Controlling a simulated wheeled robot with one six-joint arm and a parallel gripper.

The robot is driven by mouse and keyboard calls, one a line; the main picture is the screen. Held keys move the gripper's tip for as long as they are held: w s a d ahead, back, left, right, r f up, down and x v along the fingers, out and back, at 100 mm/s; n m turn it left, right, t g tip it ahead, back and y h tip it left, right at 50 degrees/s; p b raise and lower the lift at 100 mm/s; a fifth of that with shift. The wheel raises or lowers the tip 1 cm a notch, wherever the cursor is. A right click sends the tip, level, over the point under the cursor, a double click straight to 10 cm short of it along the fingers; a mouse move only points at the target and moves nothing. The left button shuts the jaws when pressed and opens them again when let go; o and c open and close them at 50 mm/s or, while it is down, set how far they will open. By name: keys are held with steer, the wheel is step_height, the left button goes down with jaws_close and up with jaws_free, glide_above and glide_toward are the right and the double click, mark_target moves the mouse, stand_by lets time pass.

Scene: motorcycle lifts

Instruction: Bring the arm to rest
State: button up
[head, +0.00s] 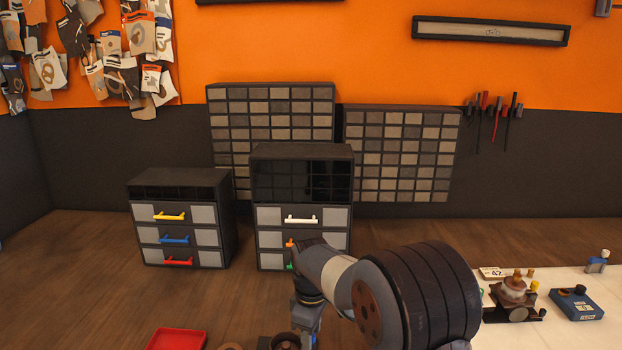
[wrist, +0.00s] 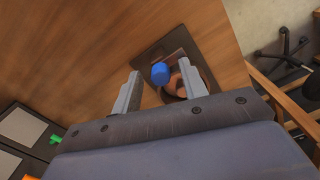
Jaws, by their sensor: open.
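In the wrist view my gripper (wrist: 157,66) is open, with its two grey fingers well apart. A small blue object (wrist: 160,74) shows between the fingertips. It appears to be beyond them, and no finger visibly touches it. A copper-brown round piece (wrist: 196,82) shows behind the right finger, on a dark square base (wrist: 168,48) on the wood surface. In the head view my arm reaches forward and bends down at the lower middle. The fingertips cannot be made out there.
Two drawer cabinets (head: 178,184) (head: 301,152) stand on the wood surface near the arm. A red tray (head: 177,340) lies at the bottom edge. A white surface (head: 555,332) at right bears a blue box (head: 577,304) and small parts.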

steer(key=m, duration=0.4)
steer(key=m+b, duration=0.1)
steer(key=m, duration=0.3)
steer(key=m+b, duration=0.1)
steer(key=m, duration=0.3)
steer(key=m+b, duration=0.1)
steer(key=m, duration=0.3)
steer(key=shift+m, duration=0.3)
steer(key=shift+r, duration=1.3)
steer(key=shift+s, duration=0.1)
